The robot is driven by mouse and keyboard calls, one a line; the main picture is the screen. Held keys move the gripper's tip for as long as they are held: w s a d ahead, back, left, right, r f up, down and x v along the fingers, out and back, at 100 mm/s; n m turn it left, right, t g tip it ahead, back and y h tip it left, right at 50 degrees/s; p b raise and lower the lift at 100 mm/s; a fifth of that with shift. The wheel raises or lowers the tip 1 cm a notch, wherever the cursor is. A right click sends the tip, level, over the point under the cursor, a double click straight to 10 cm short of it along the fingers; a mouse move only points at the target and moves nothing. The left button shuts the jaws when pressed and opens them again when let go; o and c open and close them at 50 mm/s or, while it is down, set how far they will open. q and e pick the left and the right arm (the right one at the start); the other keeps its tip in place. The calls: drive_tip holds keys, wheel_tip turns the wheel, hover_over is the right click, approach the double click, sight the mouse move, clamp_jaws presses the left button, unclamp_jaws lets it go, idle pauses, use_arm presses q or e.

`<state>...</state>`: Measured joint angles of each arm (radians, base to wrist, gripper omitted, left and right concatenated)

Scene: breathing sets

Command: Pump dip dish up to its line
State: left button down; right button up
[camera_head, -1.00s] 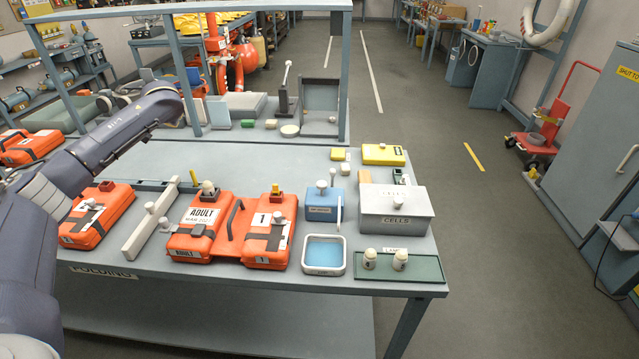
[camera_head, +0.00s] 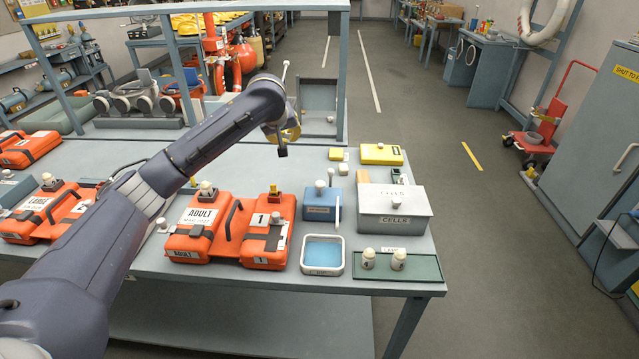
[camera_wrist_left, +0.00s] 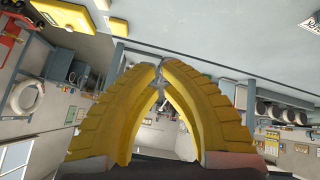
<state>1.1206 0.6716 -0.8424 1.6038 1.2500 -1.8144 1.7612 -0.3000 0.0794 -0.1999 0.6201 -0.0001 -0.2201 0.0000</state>
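The dip dish (camera_head: 344,257) is a white-rimmed square dish with blue liquid, near the table's front edge. I cannot make out its line. Behind it stands a small blue box (camera_head: 318,213) with a white knob on top and a pale upright lever at its right side; it looks like the pump. My left gripper (camera_head: 285,143) hangs above the table, behind and left of the blue box, apart from it. In the left wrist view its yellow fingers (camera_wrist_left: 158,76) meet at the tips with nothing seen between them. My right gripper is not in view.
Orange cases (camera_head: 190,245) stand left of the dish. A grey CELLS box (camera_head: 395,222) and a green tray (camera_head: 425,268) with two white bottles stand to the right. Yellow boxes (camera_head: 381,154) lie behind. A shelf frame (camera_head: 343,80) rises at the back. Table behind the blue box is mostly clear.

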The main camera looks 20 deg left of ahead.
use_arm(q)
drive_tip(key=r+n+h, duration=0.1)
drive_tip(key=h, duration=0.1)
hover_over(320, 185)
drive_tip(key=w, duration=0.3)
drive_tip(key=shift+s+a+g, duration=0.1)
drive_tip(key=shift+s+g, duration=0.05)
drive_tip(key=shift+g, duration=0.15)
drive_tip(key=shift+f, duration=4.4)
drive_tip(key=shift+f, duration=1.6)
drive_tip(key=shift+r, duration=1.6)
